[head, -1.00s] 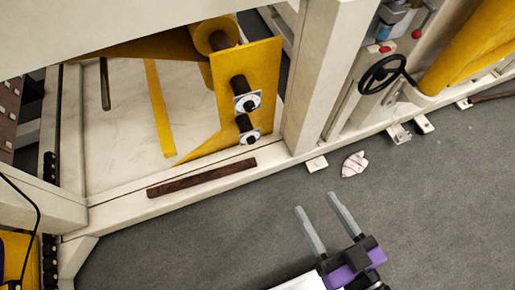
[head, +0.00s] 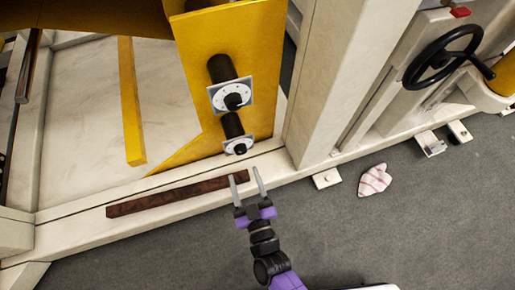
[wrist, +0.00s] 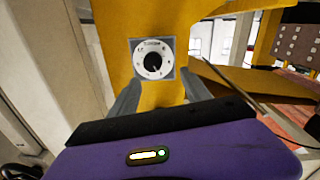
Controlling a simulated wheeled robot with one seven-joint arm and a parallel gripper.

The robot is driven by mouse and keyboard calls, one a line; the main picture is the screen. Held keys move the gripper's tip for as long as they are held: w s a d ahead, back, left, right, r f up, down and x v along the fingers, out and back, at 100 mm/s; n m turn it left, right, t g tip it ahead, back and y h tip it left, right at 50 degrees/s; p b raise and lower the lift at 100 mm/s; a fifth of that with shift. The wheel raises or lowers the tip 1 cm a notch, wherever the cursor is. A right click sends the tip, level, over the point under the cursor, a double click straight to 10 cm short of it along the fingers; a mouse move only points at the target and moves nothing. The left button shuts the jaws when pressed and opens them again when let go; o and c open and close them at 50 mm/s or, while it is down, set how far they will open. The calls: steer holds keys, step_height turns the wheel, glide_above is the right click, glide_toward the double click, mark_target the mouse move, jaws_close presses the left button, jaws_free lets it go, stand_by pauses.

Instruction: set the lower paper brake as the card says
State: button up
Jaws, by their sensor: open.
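Two brake dials with white faces and black knobs stick out from a yellow plate (head: 208,52). The upper dial (head: 232,97) is the larger in the head view; the lower dial (head: 238,147) is just below it. My gripper (head: 244,174) is open and empty, its fingers pointing up toward the lower dial and a little below it. In the wrist view one dial (wrist: 153,60) sits between and beyond the open fingers; its marks are too small to read. No card is clearly in view.
A dark brown bar (head: 178,194) lies along the cream frame rail left of my gripper. A black handwheel (head: 443,57) stands at upper right. A crumpled striped cloth (head: 374,180) lies on the grey floor (head: 430,235), which is otherwise mostly clear.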

mark_target(242, 153)
steer(key=shift+n+h, duration=0.4)
steer(key=shift+h, duration=0.1)
steer(key=shift+w+a+f+b, duration=0.15)
steer(key=shift+w+b, duration=0.45)
steer(key=shift+w, duration=1.25)
steer(key=shift+w+f+b, duration=0.15)
steer(key=shift+w+b, duration=0.4)
steer(key=shift+w, duration=1.3)
jaws_close()
